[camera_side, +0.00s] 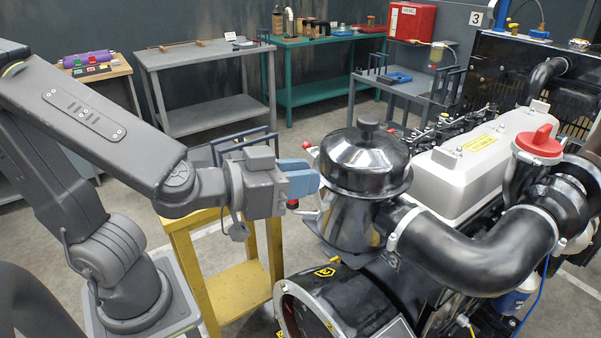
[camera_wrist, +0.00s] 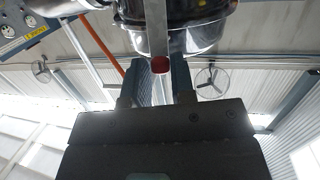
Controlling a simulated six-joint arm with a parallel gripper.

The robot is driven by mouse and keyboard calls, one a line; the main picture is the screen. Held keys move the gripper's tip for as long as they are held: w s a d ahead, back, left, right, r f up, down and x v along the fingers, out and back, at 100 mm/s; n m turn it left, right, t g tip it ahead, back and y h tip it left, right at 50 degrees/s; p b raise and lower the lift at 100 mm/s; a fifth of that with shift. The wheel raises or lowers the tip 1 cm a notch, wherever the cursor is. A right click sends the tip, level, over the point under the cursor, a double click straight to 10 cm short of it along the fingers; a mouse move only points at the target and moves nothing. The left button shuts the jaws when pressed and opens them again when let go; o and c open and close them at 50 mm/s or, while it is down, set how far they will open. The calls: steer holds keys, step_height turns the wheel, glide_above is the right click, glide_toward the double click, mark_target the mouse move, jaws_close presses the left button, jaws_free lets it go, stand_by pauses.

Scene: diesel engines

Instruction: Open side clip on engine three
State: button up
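The engine's black filter canister (camera_side: 362,165), with a domed lid and knob, stands right of my gripper (camera_side: 312,178). A metal side clip with a red tip (camera_side: 293,204) shows just below my blue fingers. In the wrist view the metal strap of a clip (camera_wrist: 157,28) hangs down over the canister (camera_wrist: 190,35). Its red tip lies at the gap between the fingers of my gripper (camera_wrist: 162,66). The fingers stand apart. I cannot tell whether they touch the clip. Another red tip (camera_side: 307,145) shows above my fingers at the canister's side.
A thick black pipe (camera_side: 480,250) and a silver engine cover (camera_side: 465,170) lie right of the canister. A red cap (camera_side: 538,141) tops the right side. A yellow stand (camera_side: 240,290) is below my arm. Benches line the back, and a sign "3" (camera_side: 475,18) hangs behind.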

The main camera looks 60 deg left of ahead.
steer(key=o, duration=0.3)
steer(key=shift+r, duration=0.1)
steer(key=shift+o, duration=0.2)
steer(key=shift+w, duration=0.15)
